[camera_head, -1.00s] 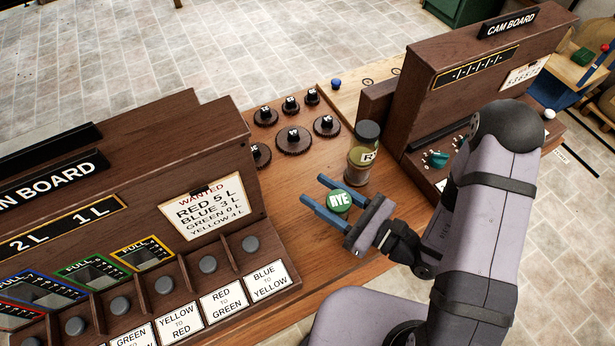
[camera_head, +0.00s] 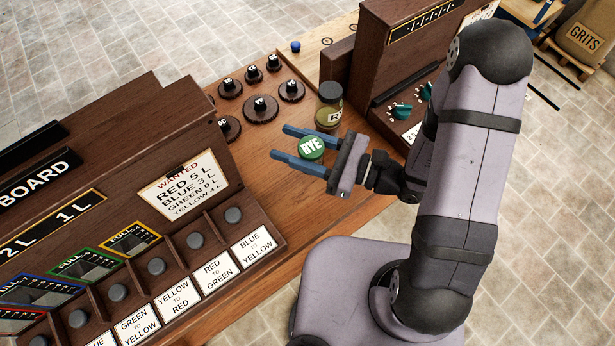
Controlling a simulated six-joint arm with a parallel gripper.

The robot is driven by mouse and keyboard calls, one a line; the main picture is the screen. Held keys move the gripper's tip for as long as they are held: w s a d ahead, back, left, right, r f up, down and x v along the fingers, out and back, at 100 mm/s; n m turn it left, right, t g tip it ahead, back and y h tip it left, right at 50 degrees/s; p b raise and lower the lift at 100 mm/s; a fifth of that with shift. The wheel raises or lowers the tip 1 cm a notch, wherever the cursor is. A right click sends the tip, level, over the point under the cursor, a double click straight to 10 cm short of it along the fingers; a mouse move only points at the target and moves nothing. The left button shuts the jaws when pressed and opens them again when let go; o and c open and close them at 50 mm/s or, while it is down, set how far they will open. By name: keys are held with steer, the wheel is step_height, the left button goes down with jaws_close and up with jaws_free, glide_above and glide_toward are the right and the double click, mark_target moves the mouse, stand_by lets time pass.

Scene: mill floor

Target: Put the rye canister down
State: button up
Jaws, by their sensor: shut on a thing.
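The rye canister (camera_head: 311,148) shows as a round green lid marked RYE, seen from above. My gripper (camera_head: 279,143), with two blue fingers pointing left, is shut on it, one finger on each side. The canister's body below the lid is mostly hidden, and I cannot tell whether its base touches the wooden table (camera_head: 262,215).
A glass jar (camera_head: 328,108) with a dark lid and a label starting with R stands just behind the canister. Several dark knobbed discs (camera_head: 260,108) sit behind left.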

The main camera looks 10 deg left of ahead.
steer(key=shift+s+a+f+n+g, duration=0.1)
steer(key=shift+f+n+g, duration=0.2)
steer(key=shift+f, duration=0.7)
steer(key=shift+s+a+f+n+g, duration=0.15)
steer(key=shift+f+g, duration=0.3)
steer(key=shift+f, duration=0.5)
steer(key=shift+s+a+f+n+g, duration=0.15)
steer(key=shift+f+g, duration=0.2)
steer(key=shift+f, duration=0.65)
steer(key=shift+f+p, duration=0.35)
steer(key=shift+f, duration=1.5)
steer(key=shift+f, duration=0.1)
steer(key=shift+f, duration=0.15)
steer(key=o, duration=1.2)
